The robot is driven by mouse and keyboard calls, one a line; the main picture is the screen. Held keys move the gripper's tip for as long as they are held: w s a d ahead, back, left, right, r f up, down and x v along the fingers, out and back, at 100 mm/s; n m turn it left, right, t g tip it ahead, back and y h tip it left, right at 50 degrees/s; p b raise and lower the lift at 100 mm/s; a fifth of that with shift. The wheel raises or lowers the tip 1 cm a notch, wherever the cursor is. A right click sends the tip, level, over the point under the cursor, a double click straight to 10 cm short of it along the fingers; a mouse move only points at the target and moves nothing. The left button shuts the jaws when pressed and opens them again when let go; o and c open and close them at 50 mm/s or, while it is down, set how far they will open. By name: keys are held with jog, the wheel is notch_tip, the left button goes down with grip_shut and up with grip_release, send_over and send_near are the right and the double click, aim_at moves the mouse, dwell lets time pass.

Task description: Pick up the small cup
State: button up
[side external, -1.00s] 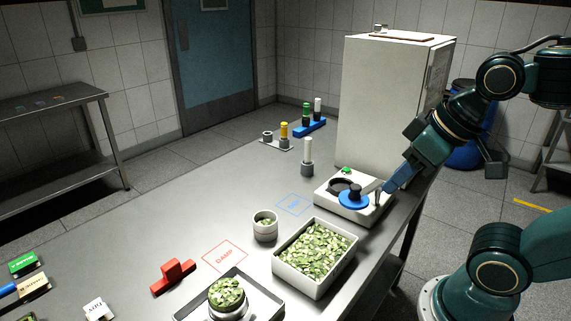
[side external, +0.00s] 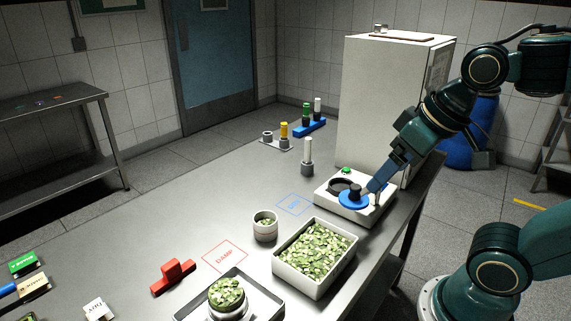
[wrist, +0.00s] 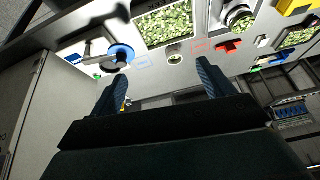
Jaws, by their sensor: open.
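The small cup (side external: 265,227) is pale and round, with some green leaf pieces inside. It stands upright on the steel table, between the red DAMP square and the white tray of leaves. In the wrist view the cup (wrist: 175,58) shows beyond my fingers, between their tips. My gripper (side external: 371,190) is over the right part of the white device with the blue disc, well apart from the cup. In the wrist view my gripper (wrist: 161,68) has its two fingers wide apart with nothing between them.
The white device (side external: 330,190) with a blue disc (side external: 354,201) is under my gripper. A white tray of leaves (side external: 287,282) stands beside the cup. A grey-white cabinet (side external: 385,100) rises behind. A red block (side external: 172,276) lies left.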

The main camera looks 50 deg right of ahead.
jog(key=w+r+m+g, duration=0.15)
jog(key=w+m, duration=0.25)
jog(key=w, duration=0.4)
jog(key=m+g, duration=0.4)
jog(key=m, duration=0.9)
send_over(265, 220)
jog(key=s+a, duration=0.1)
jog(key=a, duration=0.1)
notch_tip(265, 220, down, 13)
jog(key=shift+s+d+f, duration=0.1)
jog(key=shift+d+f, duration=0.05)
jog(key=shift+f, duration=2)
jog(key=shift+s+d+f, duration=0.1)
jog(key=shift+f, duration=2)
jog(key=shift+f, duration=0.1)
jog(key=shift+f, duration=2.5)
jog(key=shift+c, duration=0.2)
jog(key=c, duration=1)
